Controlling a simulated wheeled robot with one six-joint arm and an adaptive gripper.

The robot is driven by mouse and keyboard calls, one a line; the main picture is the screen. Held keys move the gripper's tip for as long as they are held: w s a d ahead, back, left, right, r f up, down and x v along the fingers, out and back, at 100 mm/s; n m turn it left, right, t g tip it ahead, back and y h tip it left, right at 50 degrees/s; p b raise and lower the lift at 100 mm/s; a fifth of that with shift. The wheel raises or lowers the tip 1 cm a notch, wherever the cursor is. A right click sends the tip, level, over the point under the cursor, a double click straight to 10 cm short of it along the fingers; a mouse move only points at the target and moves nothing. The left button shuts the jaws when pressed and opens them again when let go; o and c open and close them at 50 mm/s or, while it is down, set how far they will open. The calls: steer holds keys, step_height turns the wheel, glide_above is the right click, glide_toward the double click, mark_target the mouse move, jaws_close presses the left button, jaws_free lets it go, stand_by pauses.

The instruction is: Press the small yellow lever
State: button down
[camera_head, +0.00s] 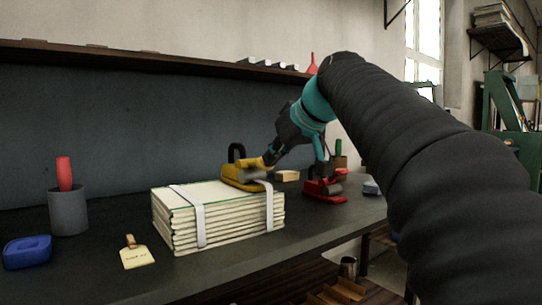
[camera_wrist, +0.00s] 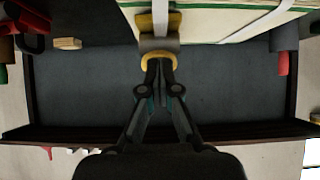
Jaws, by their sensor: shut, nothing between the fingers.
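A yellow tool (camera_head: 238,178) with a black loop handle sits on top of a strapped stack of pale booklets (camera_head: 218,218). A small yellow part that looks like its lever (camera_wrist: 146,60) shows in the wrist view, at the edge of a grey piece (camera_wrist: 158,43). My gripper (camera_wrist: 159,64) is shut and empty, its fingertips at this yellow part. In the head view my gripper (camera_head: 270,158) is at the right end of the tool, pointing down and left. Contact cannot be told for sure; the fingertips partly hide the lever.
A red tool (camera_head: 324,189) and a wooden block (camera_head: 287,176) stand right of the stack. A shelf (camera_head: 150,58) runs along the back wall.

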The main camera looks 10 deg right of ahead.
steer(key=shift+r+p, duration=0.7)
steer(key=shift+r, duration=0.15)
steer(key=r+p+v, duration=0.1)
steer(key=p+v, duration=0.3)
steer(key=v, duration=0.9)
steer(key=shift+w, duration=0.45)
steer(key=shift+a+f, duration=0.1)
steer(key=shift+a, duration=0.05)
stand_by(0.4)
steer(key=s+a+f+m+g+h, duration=0.1)
steer(key=s+f, duration=0.5)
steer(key=f, duration=0.8)
steer(key=s+a+f+m+g+h, duration=0.1)
steer(key=s+f, duration=0.5)
steer(key=f, duration=0.7)
steer(key=s+a+f+m+g+h, duration=0.1)
steer(key=s+f, duration=0.4)
steer(key=f, duration=0.9)
steer(key=shift+s+a+f+m+g+h, duration=0.4)
steer(key=shift+m+g+h, duration=0.1)
steer(key=shift+m, duration=0.3)
